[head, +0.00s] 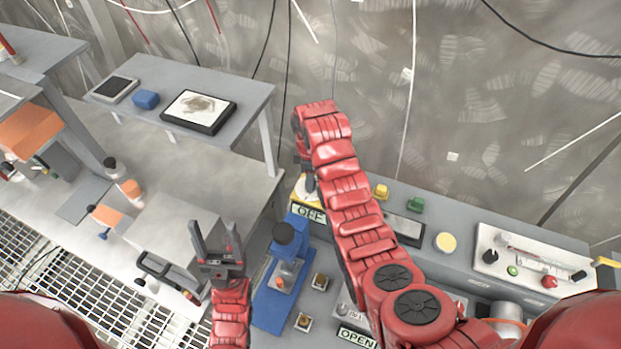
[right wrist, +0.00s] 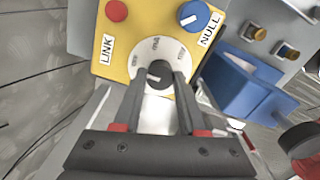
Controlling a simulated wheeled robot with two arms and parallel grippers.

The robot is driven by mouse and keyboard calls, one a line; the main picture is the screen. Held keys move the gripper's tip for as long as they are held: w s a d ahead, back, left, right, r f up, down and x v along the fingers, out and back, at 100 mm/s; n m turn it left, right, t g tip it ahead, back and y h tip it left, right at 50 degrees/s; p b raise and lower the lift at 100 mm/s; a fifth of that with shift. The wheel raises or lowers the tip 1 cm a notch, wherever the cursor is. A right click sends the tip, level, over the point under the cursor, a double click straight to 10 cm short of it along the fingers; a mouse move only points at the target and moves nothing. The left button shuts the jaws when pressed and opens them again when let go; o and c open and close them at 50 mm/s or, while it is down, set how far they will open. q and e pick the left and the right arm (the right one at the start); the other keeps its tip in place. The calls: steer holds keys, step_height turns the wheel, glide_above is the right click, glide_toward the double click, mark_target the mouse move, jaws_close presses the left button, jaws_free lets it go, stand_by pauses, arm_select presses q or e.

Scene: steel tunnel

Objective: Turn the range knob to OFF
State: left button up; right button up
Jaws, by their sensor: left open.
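The range knob (right wrist: 160,74) is black, on a round white dial (right wrist: 150,50) on a yellow panel (right wrist: 118,70) in the right wrist view. The small print around the dial is too blurred to read. My right gripper (right wrist: 160,82) has its two fingers on either side of the knob; I cannot tell whether they press on it. In the head view the white dial (head: 306,188) shows partly behind my right arm, and the knob is hidden. An OFF label (head: 309,214) shows below it. My left gripper (head: 215,245) is open and empty, left of the blue stand.
A red button (right wrist: 117,10) marked LINK and a blue knob (right wrist: 193,15) marked NULL share the panel. A blue stand (head: 285,270) is close beside it. A grey side table (head: 245,90) with a dark-framed tray (head: 198,111) stands at the back left.

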steer(key=o, duration=0.5)
steer(key=shift+c, duration=0.2)
step_height(320, 180, up, 7)
steer(key=p, duration=0.6)
steer(key=shift+f, duration=0.35)
steer(key=shift+r+b, duration=0.25)
steer(key=shift+b, duration=0.1)
steer(key=shift+r, duration=0.65)
step_height(320, 180, up, 9)
steer(key=shift+r+b, duration=0.2)
steer(key=shift+b, duration=0.15)
